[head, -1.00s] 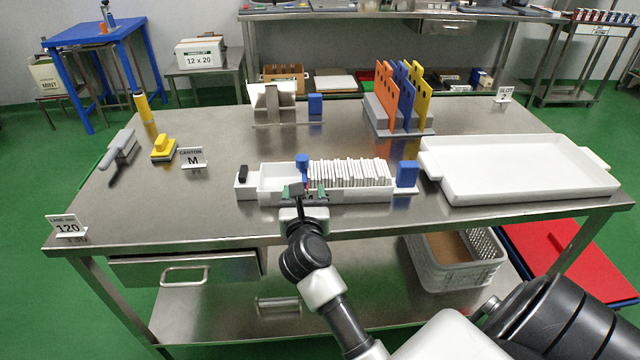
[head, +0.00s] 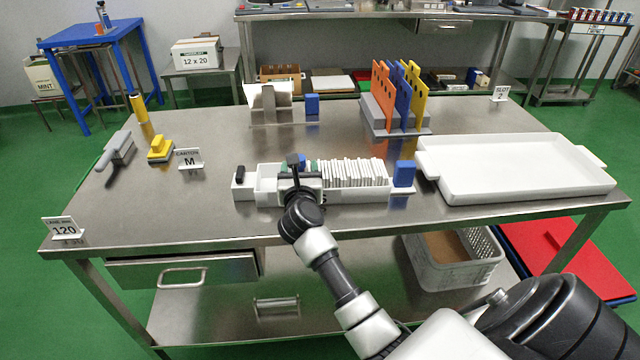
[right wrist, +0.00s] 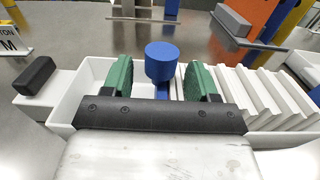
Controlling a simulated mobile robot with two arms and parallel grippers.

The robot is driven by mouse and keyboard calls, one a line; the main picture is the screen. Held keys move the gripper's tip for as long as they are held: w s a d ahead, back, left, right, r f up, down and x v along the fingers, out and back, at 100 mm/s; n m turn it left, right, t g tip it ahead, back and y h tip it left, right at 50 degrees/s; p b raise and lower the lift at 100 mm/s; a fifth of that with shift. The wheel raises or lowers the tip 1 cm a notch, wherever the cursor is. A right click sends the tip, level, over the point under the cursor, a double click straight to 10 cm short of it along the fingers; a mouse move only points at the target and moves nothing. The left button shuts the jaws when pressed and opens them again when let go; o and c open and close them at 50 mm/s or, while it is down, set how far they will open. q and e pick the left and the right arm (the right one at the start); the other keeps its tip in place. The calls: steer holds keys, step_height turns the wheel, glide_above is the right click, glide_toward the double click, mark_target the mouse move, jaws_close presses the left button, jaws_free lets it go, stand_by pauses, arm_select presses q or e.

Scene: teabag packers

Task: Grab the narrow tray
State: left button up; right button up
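The narrow tray (head: 350,196) is a long white tray near the front of the steel table. It holds a row of thin white packets (head: 352,173) in its right part, and its left compartment is empty. My right gripper (head: 300,166) is over the tray, left of the packets. In the right wrist view its two green fingers (right wrist: 160,68) are apart. A blue round knob (right wrist: 161,60) on a blue stem shows between and beyond them; I cannot tell whether they touch it. The tray's left end (right wrist: 45,92) has a black block. My left gripper is not in view.
A blue block (head: 404,174) stands at the tray's right end, and a wide white tray (head: 515,193) lies close to its right. Orange, blue and yellow dividers (head: 398,95) stand behind.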

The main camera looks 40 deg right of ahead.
jaws_close()
steer(key=shift+r, duration=0.15)
